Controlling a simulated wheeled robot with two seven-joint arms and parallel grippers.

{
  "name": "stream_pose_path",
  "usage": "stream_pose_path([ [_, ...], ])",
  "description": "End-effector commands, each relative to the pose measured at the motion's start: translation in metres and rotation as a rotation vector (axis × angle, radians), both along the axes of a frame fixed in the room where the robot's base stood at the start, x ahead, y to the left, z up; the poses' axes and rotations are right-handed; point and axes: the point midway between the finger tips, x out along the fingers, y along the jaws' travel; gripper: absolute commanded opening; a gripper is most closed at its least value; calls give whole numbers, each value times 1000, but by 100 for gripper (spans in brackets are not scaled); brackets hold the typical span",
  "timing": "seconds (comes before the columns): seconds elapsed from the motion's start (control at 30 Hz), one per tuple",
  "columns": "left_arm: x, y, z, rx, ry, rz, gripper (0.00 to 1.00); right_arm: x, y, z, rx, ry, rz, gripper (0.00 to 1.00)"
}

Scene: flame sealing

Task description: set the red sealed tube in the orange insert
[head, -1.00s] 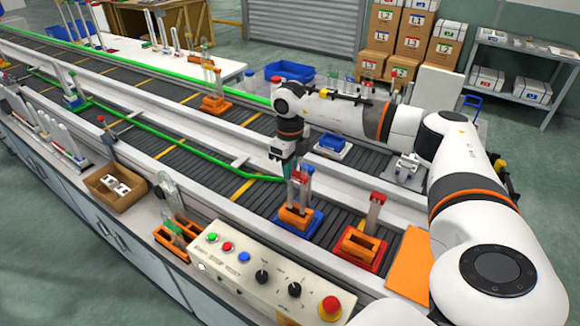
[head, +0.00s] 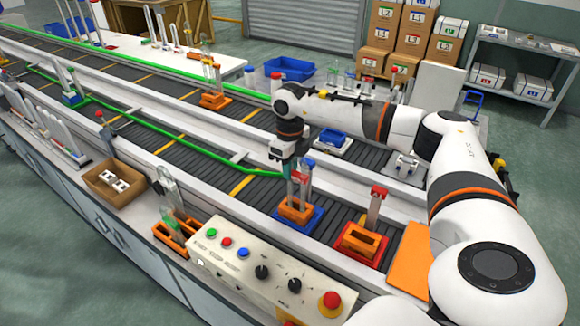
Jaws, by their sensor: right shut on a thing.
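My right gripper (head: 291,171) is over the conveyor, pointing down just above and left of the back of the blue tray. It is shut on a slim tube with a small red part (head: 295,178), probably the red sealed tube; the fingers and its size hide most of it. Below it an orange insert (head: 296,211) sits in the blue tray (head: 313,221), with a blue-topped upright (head: 308,163) close by. To the right, another orange insert (head: 361,241) sits in a red tray (head: 373,259), with a red-topped upright (head: 378,193) at its back. My left gripper is out of view.
A control box (head: 270,268) with buttons stands in front of the trays. An orange plate (head: 411,262) lies right of the red tray. A green rail (head: 180,144) runs along the conveyor. A cardboard box (head: 113,186) and another orange holder (head: 176,231) stand on the front ledge.

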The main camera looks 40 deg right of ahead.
Motion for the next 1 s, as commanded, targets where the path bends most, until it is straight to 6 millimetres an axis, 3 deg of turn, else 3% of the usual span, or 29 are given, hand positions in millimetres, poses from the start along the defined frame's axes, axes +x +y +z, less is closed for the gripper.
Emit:
stream_pose_path([
  [1.0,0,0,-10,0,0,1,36,0,0,-16,0,-1,0,0],
])
